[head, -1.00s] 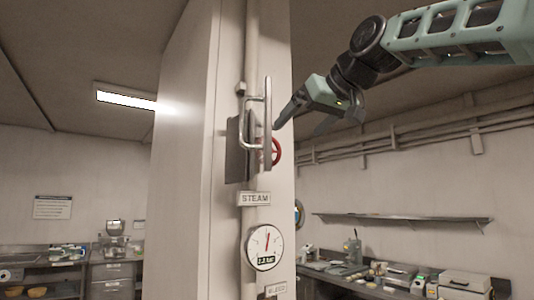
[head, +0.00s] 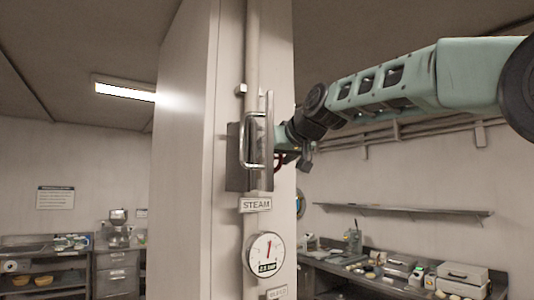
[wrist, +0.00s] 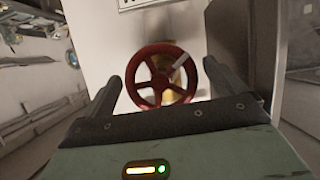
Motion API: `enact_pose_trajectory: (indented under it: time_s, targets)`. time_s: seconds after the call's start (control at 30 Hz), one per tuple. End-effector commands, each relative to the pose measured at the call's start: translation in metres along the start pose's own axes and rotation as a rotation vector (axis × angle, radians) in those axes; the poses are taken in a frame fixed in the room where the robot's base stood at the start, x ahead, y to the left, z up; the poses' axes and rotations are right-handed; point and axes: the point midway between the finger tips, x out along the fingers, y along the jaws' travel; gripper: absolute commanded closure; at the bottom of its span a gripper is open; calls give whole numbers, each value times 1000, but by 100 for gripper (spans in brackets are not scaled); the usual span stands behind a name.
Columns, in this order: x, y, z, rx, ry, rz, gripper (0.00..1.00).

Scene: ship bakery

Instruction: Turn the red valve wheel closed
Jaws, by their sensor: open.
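The red valve wheel (wrist: 139,73) shows in the wrist view as a spoked ring with a grey handle and a brass part behind it. My gripper (wrist: 162,76) is open, with one finger on each side of the wheel in that view. I cannot tell whether either finger touches the rim. In the head view only a bit of the wheel (head: 278,163) shows, behind a metal plate with a handle. There my gripper (head: 286,148) is beside the wheel, its fingers mostly hidden by the plate and handle.
The metal plate (head: 236,158) with its bar handle (head: 268,135) stands close to the wheel. Below it are a STEAM sign (head: 255,204) and a round gauge (head: 264,253) on the pillar. A shelf (head: 400,210) and counter run along the right wall.

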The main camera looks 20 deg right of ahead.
Motion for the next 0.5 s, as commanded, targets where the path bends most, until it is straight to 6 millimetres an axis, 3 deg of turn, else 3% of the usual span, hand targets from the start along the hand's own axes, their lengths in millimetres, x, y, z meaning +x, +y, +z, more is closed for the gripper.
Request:
enact_pose_trajectory:
  time_s: [0.2, 0.5]
  targets:
    - [19, 0, -1, 0, -1, 0, 5]
    - [22, 0, 0, 0, 1, 0, 5]
